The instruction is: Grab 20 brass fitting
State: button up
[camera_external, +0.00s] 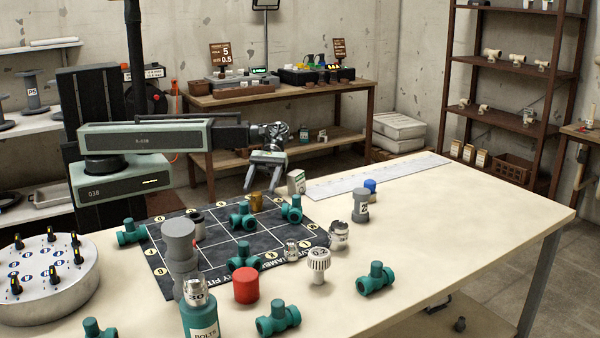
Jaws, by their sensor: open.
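A small brass-coloured fitting (257,202) stands upright near the back edge of the dark gridded mat (222,255). Any number on it is too small to read. My gripper (260,188) points down just above the fitting, its two fingers apart. The fingertips are around the height of the fitting's top in the picture. I cannot tell whether they touch it or how far they are in depth. Nothing shows between the fingers.
A small white box (296,182) stands behind to the right. Grey cylinders, a red cap (246,285) and metal parts stand nearer the front.

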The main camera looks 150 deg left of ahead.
aim_at(255, 198)
jog(key=b+x, duration=0.2)
jog(key=x, duration=0.5)
jog(key=shift+w+d, duration=0.15)
jog(key=shift+d, duration=0.1)
grip_shut()
jog(key=shift+r, duration=0.1)
jog(key=shift+r, duration=0.1)
